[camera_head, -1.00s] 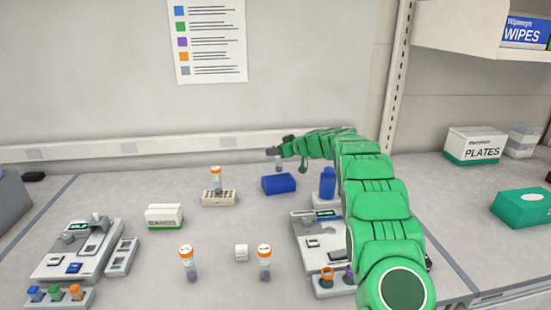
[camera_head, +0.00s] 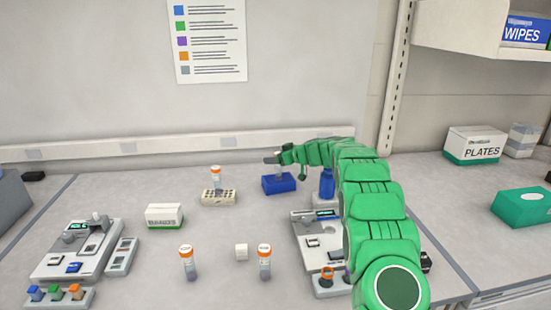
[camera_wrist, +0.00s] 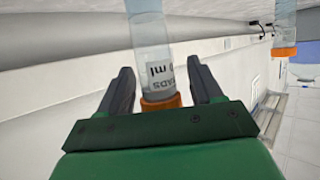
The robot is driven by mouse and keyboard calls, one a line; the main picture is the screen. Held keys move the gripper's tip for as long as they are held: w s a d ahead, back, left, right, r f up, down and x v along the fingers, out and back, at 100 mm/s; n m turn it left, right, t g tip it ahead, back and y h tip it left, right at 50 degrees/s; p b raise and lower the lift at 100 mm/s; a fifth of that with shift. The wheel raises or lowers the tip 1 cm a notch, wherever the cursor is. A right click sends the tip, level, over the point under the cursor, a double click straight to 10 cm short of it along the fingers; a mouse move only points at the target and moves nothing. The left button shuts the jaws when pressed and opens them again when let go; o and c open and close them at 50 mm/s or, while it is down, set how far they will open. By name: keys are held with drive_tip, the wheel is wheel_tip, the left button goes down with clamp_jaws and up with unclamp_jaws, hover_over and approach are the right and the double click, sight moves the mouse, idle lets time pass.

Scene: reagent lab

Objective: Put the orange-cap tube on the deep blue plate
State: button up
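The orange-cap tube (camera_wrist: 152,45) is between the two dark fingers of my gripper (camera_wrist: 160,75) in the wrist view. Its orange cap is close to the palm, and gaps show between the tube and the fingers, wider on the right. In the head view the clear tube body (camera_head: 279,172) is upright over the deep blue plate (camera_head: 279,186), its bottom at or on the top; contact is too small to tell. My gripper (camera_head: 274,160) is level with the tube's upper part and hides its cap.
Another orange-cap tube (camera_head: 216,176) stands in a pale rack (camera_head: 219,197) to the left. Two more (camera_head: 188,263) (camera_head: 265,262) stand in front, beside a small white block (camera_head: 242,252). A blue bottle (camera_head: 327,183) is just right of the plate, by my arm.

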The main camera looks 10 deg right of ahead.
drive_tip(key=shift+r, duration=0.15)
drive_tip(key=s+d+r, duration=0.3)
drive_tip(key=r, duration=0.6)
drive_tip(key=shift+s, duration=0.15)
idle(0.5)
drive_tip(key=shift+d, duration=0.1)
